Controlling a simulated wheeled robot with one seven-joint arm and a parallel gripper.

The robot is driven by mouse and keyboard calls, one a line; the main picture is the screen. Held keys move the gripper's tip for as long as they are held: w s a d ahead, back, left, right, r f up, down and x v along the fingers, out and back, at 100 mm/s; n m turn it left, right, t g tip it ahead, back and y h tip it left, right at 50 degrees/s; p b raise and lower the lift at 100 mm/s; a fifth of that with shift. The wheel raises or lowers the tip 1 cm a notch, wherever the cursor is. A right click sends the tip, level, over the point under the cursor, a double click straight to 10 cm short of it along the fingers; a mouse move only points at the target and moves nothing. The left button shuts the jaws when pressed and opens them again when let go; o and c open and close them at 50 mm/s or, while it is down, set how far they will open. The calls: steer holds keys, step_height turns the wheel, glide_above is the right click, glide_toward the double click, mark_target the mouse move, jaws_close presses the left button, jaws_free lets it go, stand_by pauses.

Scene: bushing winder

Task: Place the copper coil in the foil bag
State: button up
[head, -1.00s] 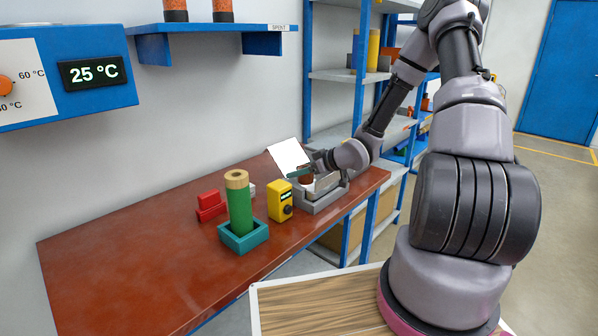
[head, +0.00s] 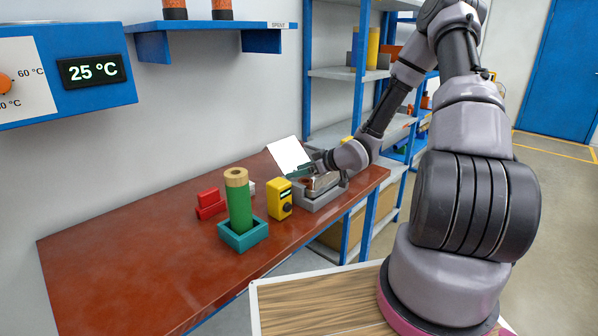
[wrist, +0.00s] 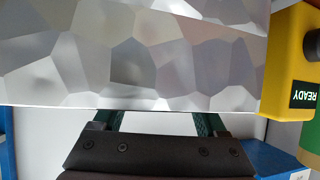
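My gripper (head: 300,171) is at the grey tray (head: 318,203) at the table's far right end. A small copper-brown piece, which looks like the copper coil (head: 307,181), shows just below its dark green fingers. The foil bag (head: 325,183) appears as a silvery shape in the tray, close to the coil. In the wrist view, the crinkled silver foil bag (wrist: 130,60) fills the upper picture and covers my fingertips. The visible finger parts stand apart. What lies between the tips is hidden, so I cannot tell whether the coil is gripped or inside the bag.
A yellow device (head: 280,198) stands left of the tray and reads READY in the wrist view (wrist: 295,70). A green cylinder (head: 239,205) stands in a teal holder (head: 243,236). Red blocks (head: 210,205) lie behind. A white panel (head: 287,154) leans behind the tray. The left table is clear.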

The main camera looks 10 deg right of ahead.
steer(key=shift+s+a+f, duration=0.15)
steer(key=shift+s+f, duration=0.15)
steer(key=shift+s, duration=0.1)
steer(key=shift+r, duration=0.2)
steer(key=s+d+r+m+h, duration=0.2)
steer(key=s+d+r+h, duration=0.15)
steer(key=d+r, duration=0.35)
steer(key=s+d+r+m+h, duration=0.1)
steer(key=s+d+r+h, duration=0.25)
steer(key=d+r, duration=0.3)
steer(key=s+d+r+m+h, duration=0.3)
steer(key=s+r+m, duration=0.1)
steer(key=r, duration=0.6)
steer(key=s+a+r+m+y, duration=0.1)
steer(key=s+a+r+m, duration=0.1)
steer(key=s, duration=0.4)
steer(key=s+a+r+m+g+y, duration=0.1)
steer(key=s+a+r+m, duration=0.1)
steer(key=s+a+r, duration=0.2)
steer(key=s+a+r+m+y, duration=0.1)
steer(key=s+a+r, duration=0.3)
steer(key=s, duration=0.5)
step_height(320, 180, up, 2)
steer(key=shift+s+r+m, duration=0.1)
steer(key=shift+s+m, duration=0.05)
steer(key=shift+m, duration=0.65)
